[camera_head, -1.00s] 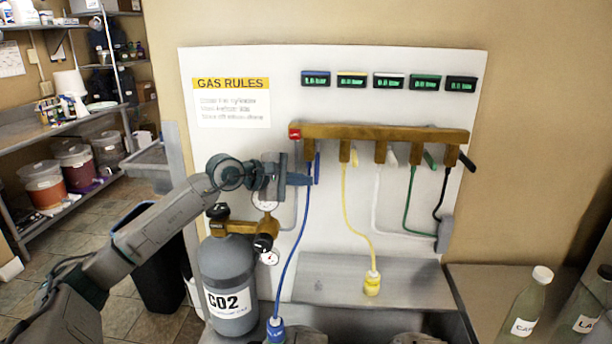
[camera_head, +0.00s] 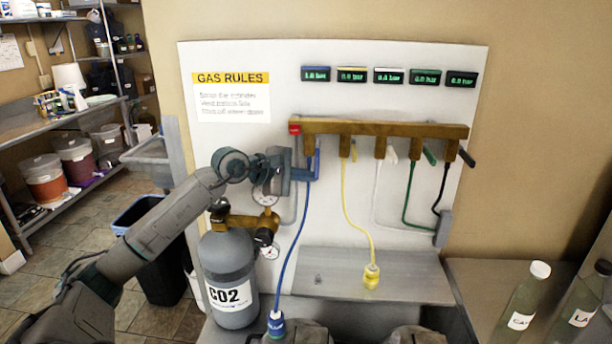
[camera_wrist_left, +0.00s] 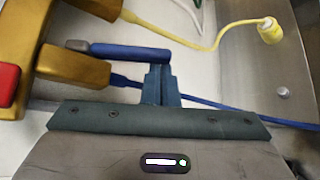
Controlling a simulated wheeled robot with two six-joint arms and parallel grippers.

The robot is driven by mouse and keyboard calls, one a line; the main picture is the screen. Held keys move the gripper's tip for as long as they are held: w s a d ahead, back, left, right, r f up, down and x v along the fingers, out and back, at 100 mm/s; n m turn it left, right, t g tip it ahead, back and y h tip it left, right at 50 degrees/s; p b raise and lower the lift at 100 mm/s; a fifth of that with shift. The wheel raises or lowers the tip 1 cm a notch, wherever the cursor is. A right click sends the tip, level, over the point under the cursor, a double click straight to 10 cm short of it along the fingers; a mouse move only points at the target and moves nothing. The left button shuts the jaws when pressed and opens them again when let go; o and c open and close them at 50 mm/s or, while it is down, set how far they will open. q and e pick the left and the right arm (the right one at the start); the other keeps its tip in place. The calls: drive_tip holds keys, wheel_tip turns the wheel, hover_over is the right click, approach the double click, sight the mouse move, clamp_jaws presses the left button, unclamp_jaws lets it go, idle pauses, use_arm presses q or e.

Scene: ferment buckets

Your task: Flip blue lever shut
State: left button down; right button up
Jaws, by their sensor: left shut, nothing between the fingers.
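The blue lever (camera_head: 317,162) hangs down from the leftmost valve of the brass manifold (camera_head: 380,129) on the white panel. In the left wrist view the lever (camera_wrist_left: 130,51) lies sideways, with its grey pivot end at the left. My left gripper (camera_head: 308,174) is shut and empty. Its fingertips (camera_wrist_left: 160,70) are at the lever's free end, touching it or very close. The blue hose (camera_head: 300,232) runs down from this valve and passes behind the fingers. My right gripper is not in view.
Yellow (camera_head: 353,149), white (camera_head: 391,155), green (camera_head: 429,155) and black (camera_head: 466,157) levers sit to the right on the same manifold. A red block (camera_head: 295,128) caps its left end. The CO2 cylinder (camera_head: 228,265) stands below my left arm.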

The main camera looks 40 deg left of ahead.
use_arm(q)
drive_tip(key=shift+s+r, duration=0.1)
drive_tip(key=s+r+n+g, duration=0.1)
drive_tip(key=s+d+r+n+g+p, duration=0.1)
drive_tip(key=r, duration=0.1)
drive_tip(key=s+d+r+n+g+h, duration=0.1)
drive_tip(key=shift+r+g+p, duration=0.3)
drive_tip(key=shift+g, duration=0.1)
idle(0.4)
drive_tip(key=shift+s, duration=0.1)
drive_tip(key=shift+s+d+r+b, duration=0.35)
drive_tip(key=shift+s+d, duration=0.05)
drive_tip(key=shift+s, duration=0.15)
